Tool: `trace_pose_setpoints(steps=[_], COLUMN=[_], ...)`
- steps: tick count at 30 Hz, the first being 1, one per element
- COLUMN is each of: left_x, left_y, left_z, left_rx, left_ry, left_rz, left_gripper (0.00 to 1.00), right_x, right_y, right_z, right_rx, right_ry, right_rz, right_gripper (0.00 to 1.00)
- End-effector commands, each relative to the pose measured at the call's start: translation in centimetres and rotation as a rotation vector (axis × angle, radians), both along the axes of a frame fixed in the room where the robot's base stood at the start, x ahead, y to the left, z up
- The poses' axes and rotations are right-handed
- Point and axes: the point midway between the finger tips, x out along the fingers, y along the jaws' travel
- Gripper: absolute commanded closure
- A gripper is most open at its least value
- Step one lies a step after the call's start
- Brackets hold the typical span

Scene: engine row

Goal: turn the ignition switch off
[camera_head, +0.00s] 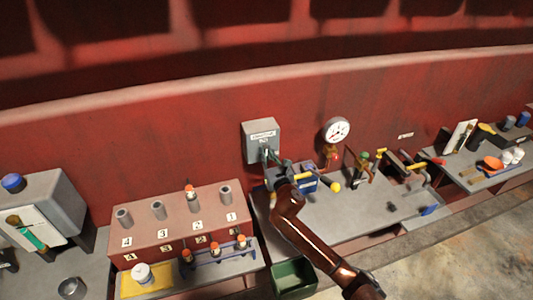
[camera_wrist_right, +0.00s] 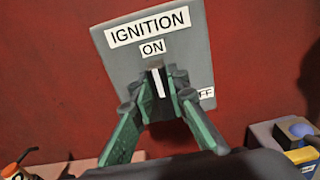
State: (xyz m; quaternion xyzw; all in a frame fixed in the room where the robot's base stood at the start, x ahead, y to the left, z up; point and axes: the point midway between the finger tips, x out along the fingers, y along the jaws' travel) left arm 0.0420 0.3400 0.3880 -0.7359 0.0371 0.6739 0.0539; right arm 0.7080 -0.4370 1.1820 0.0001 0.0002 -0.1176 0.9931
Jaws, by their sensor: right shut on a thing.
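The ignition switch (camera_head: 262,136) is a grey box on the red wall, labelled IGNITION. In the right wrist view its plate (camera_wrist_right: 190,50) carries an ON label at the top middle and a partly hidden label ending in FF at the right. The switch's dark knob (camera_wrist_right: 157,82) has a white line that points up towards ON. My right gripper (camera_wrist_right: 158,95) is shut on the knob, with a green-padded finger on each side. In the head view my right gripper (camera_head: 268,160) is at the lower part of the box. My left gripper is not in view.
A round gauge (camera_head: 337,130) hangs on the wall to the right. Below the switch, a grey bench (camera_head: 345,215) holds several parts. A red block with numbered tubes (camera_head: 180,228) stands to the left, and a green bin (camera_head: 294,279) is in front.

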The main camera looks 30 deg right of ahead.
Motion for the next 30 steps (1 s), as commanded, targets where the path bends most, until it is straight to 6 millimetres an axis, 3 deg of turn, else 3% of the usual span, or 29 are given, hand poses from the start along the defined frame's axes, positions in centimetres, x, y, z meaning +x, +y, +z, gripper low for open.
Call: trace_pose_setpoints(steps=[3,17,30], left_x=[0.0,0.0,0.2], left_y=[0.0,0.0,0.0], left_z=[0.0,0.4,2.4], left_rx=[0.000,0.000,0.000], left_ry=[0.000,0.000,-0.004], left_rz=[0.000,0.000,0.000], left_gripper=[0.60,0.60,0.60], right_x=[0.0,0.0,-0.2], right_y=[0.0,-0.1,-0.7], right_z=[0.0,0.0,0.0], right_rx=[0.000,0.049,0.375], right_ry=[0.000,-0.011,-0.089], right_rz=[0.000,-0.001,-0.001], right_gripper=[1.00,1.00,1.00])
